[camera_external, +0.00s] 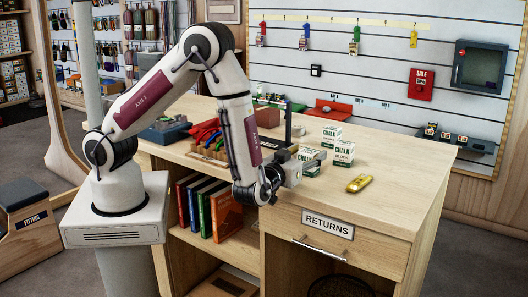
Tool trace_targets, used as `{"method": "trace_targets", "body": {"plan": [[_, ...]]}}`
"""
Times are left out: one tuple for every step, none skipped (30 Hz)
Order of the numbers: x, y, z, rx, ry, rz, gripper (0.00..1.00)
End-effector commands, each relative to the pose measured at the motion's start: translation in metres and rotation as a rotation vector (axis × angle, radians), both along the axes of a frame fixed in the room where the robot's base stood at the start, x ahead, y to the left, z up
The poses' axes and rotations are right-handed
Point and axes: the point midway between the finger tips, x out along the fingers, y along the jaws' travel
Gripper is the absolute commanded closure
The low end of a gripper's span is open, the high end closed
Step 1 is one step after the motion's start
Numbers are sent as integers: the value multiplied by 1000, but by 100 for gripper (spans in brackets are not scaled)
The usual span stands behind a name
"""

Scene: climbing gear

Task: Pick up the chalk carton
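White chalk cartons with green lettering stand on the wooden counter (395,172). One chalk carton (344,155) stands just right of my gripper, another (332,136) stands farther back, and a third (306,154) is partly hidden behind my gripper. My gripper (317,164) is low over the counter's front part, pointing right, with its fingers near the cartons. The picture is too small to tell whether the fingers are apart or touch a carton.
A yellow tool (359,183) lies right of the cartons. The counter's right side is clear. A returns drawer (330,235) is below the front edge.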

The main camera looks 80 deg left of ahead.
Motion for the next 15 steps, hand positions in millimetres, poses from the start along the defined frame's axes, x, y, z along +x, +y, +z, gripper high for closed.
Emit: {"method": "trace_targets", "body": {"plan": [[0,0,0,0,0,0,60],[0,0,0,0,0,0,68],[0,0,0,0,0,0,78],[0,0,0,0,0,0,85],[0,0,0,0,0,0,85],[0,0,0,0,0,0,85],[0,0,0,1,-1,0,85],[0,0,0,0,0,0,85],[0,0,0,0,0,0,85],[0,0,0,0,0,0,85],[0,0,0,0,0,0,85],[0,0,0,0,0,0,85],[0,0,0,0,0,0,85],[0,0,0,0,0,0,85],[0,0,1,1,-1,0,85]]}}
